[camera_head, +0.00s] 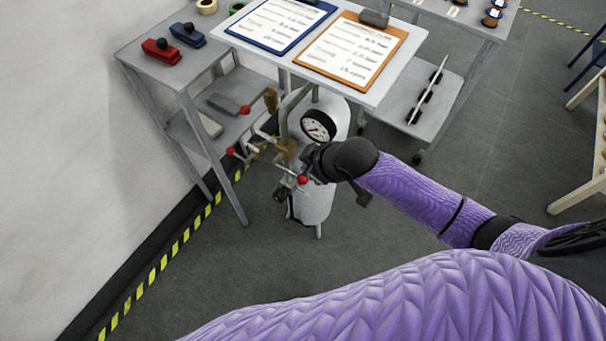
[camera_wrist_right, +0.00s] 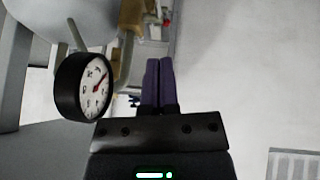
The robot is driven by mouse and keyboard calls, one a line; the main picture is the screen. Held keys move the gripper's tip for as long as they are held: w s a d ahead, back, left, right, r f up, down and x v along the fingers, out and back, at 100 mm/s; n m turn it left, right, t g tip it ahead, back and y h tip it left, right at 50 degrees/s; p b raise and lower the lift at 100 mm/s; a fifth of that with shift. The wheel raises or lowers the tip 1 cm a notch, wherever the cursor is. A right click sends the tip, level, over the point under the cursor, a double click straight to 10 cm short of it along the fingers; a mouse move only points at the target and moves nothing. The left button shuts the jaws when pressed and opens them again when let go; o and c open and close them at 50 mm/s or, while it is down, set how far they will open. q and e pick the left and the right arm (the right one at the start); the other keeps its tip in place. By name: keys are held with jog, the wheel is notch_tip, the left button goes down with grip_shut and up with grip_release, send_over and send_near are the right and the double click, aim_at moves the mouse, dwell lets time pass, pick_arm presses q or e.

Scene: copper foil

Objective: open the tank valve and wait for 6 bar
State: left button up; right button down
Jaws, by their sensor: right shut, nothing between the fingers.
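A white tank (camera_head: 316,205) stands upright on the floor, partly under the white table. A round black-rimmed pressure gauge (camera_head: 318,126) is at its top and also shows in the right wrist view (camera_wrist_right: 92,88). Its red needle shows, but the scale is too small to read. Brass fittings and pipes (camera_head: 284,152) sit beside the gauge, with a red knob (camera_head: 303,180) low on them. My right gripper (camera_head: 308,160) is beside these fittings, just below the gauge. In the right wrist view its purple fingers (camera_wrist_right: 158,65) are shut together and empty. Whether it touches a fitting is unclear. My left gripper is out of view.
More red knobs (camera_head: 245,109) (camera_head: 230,151) stick out left of the tank. A white table (camera_head: 392,75) with two clipboards overhangs it. A grey workbench (camera_head: 140,52) stands at the left, near the wall. Open floor (camera_head: 470,160) lies to the right.

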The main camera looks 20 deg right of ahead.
jog(key=b, duration=0.3)
send_over(297, 176)
jog(key=s, duration=0.2)
notch_tip(297, 176, down, 6)
jog(key=r, duration=0.1)
jog(key=f, duration=0.2)
jog(key=shift+d+f+b, duration=0.2)
jog(key=shift+f+b, duration=0.2)
jog(key=shift+d+f, duration=0.25)
jog(key=shift+f, duration=0.25)
jog(key=shift+f+b, duration=0.15)
jog(key=shift+b, duration=0.2)
